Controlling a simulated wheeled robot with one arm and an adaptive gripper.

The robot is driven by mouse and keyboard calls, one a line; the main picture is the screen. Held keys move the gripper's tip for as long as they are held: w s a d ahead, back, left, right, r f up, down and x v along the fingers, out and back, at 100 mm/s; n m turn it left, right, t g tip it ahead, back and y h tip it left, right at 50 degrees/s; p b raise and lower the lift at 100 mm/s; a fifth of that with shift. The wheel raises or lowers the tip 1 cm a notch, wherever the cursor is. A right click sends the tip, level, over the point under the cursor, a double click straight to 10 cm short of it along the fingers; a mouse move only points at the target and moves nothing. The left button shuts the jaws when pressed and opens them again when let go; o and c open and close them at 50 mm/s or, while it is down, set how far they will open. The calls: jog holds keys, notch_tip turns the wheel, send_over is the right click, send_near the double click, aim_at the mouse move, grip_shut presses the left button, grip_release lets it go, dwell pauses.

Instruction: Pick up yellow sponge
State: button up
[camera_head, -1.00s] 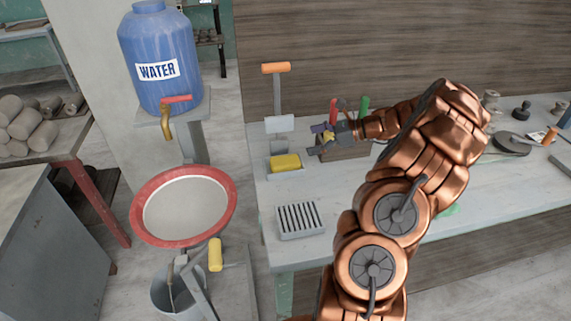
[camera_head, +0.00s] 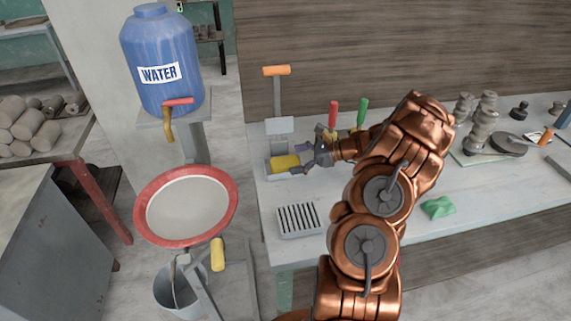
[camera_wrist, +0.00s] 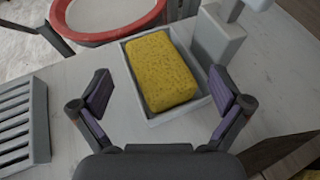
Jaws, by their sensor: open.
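The yellow sponge (camera_head: 286,162) lies in a shallow grey tray (camera_head: 270,175) at the left end of the table. In the wrist view the sponge (camera_wrist: 162,70) sits inside the tray (camera_wrist: 152,122), ahead of my gripper and roughly centred between its fingers. My gripper (camera_wrist: 162,98) is open and empty, with its purple-padded fingertips on either side of the tray's near end. In the head view my gripper (camera_head: 308,160) is just right of the sponge and hides part of its right end. I cannot tell whether a fingertip touches the tray.
A slatted grey rack (camera_head: 299,221) lies in front of the tray. A grey stand with an orange handle (camera_head: 276,70) rises behind it. Red (camera_head: 333,112) and green (camera_head: 362,110) handled tools stand behind my arm. A green cloth-like piece (camera_head: 438,207) lies right on the table.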

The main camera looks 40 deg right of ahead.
jog(key=shift+x, duration=1.25)
jog(key=shift+r, duration=0.15)
jog(key=c, duration=1.3)
